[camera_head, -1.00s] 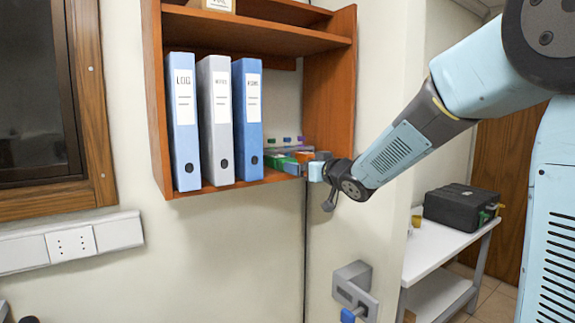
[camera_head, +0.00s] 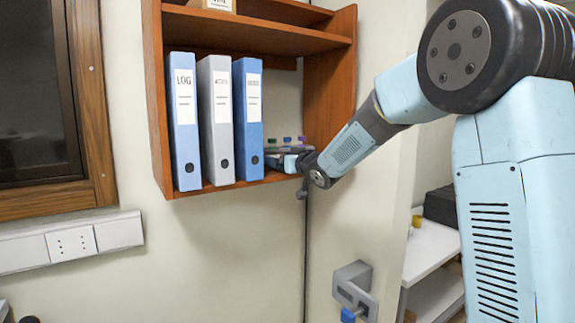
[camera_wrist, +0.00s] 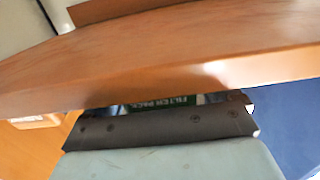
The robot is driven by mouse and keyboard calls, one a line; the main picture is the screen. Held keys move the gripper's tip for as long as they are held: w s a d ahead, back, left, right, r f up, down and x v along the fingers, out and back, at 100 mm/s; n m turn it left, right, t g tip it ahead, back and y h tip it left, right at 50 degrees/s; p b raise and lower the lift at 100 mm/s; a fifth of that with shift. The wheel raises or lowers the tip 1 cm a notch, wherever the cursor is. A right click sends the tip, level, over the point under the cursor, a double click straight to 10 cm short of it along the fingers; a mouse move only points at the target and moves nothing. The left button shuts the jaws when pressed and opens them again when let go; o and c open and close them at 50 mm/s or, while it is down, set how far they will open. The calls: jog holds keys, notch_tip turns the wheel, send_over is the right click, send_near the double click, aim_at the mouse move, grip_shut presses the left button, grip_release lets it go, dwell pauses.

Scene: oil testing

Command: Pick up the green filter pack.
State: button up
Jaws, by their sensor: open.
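The green filter pack (camera_wrist: 175,102) shows in the wrist view as a narrow green strip with white "FILTER PACK" lettering, just beyond the dark edge of my gripper. A brown shelf board hides the parts above it. In the head view I cannot make the pack out; my gripper (camera_head: 283,158) covers that spot on the lower shelf, right of the binders. My gripper is open and reaches into the shelf, close to the pack. Whether its fingers stand around the pack or touch it is not clear.
A blue binder (camera_head: 247,120) stands close left of my gripper, beside a grey binder (camera_head: 215,120) and another blue binder (camera_head: 183,120). Small bottles with coloured caps (camera_head: 287,139) stand behind. The wooden shelf's right side wall (camera_head: 330,90) is close to my arm.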

jog(key=c, duration=1.2)
jog(key=shift+o, duration=0.2)
jog(key=shift+r, duration=0.15)
